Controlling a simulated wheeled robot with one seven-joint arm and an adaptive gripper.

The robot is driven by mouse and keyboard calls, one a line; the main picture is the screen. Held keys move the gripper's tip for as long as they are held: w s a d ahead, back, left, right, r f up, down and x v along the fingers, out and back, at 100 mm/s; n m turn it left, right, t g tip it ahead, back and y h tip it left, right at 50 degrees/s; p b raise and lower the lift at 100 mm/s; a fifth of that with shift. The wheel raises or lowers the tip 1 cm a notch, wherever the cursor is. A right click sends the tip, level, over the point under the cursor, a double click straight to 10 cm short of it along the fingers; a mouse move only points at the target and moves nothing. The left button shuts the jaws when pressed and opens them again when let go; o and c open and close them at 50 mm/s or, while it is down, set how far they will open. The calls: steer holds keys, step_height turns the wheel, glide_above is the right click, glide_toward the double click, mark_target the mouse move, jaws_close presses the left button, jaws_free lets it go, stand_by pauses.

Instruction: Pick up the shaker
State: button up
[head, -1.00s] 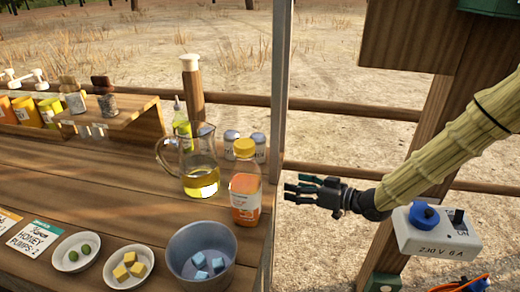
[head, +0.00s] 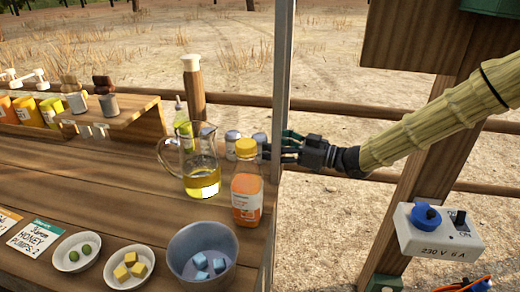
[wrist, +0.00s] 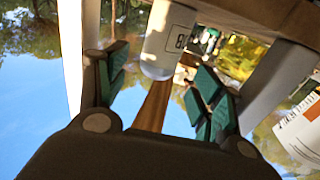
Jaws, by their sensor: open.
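Two pale shakers with grey caps stand side by side behind the orange-labelled bottle, a left one (head: 231,141) and a right one (head: 259,140). My gripper (head: 272,150) comes in from the right, at the metal post, with its fingers close to the right shaker. In the wrist view a pale, labelled cylinder (wrist: 168,42), which looks like a shaker, lies between the spread green-padded fingers (wrist: 160,90), toward their far end. The fingers are open, and I see no clear contact. The bottle hides part of the shakers in the head view.
The orange bottle (head: 246,198) stands just in front of the shakers, and a glass jug (head: 199,165) of yellow liquid is to their left. The metal post (head: 283,60) rises beside my fingers. A grey pot (head: 201,265) sits nearer on the counter.

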mark_target(260, 141)
steer(key=shift+x, duration=2.6)
steer(key=shift+d+f, duration=0.1)
steer(key=shift+f, duration=0.05)
steer(key=c, duration=1.1)
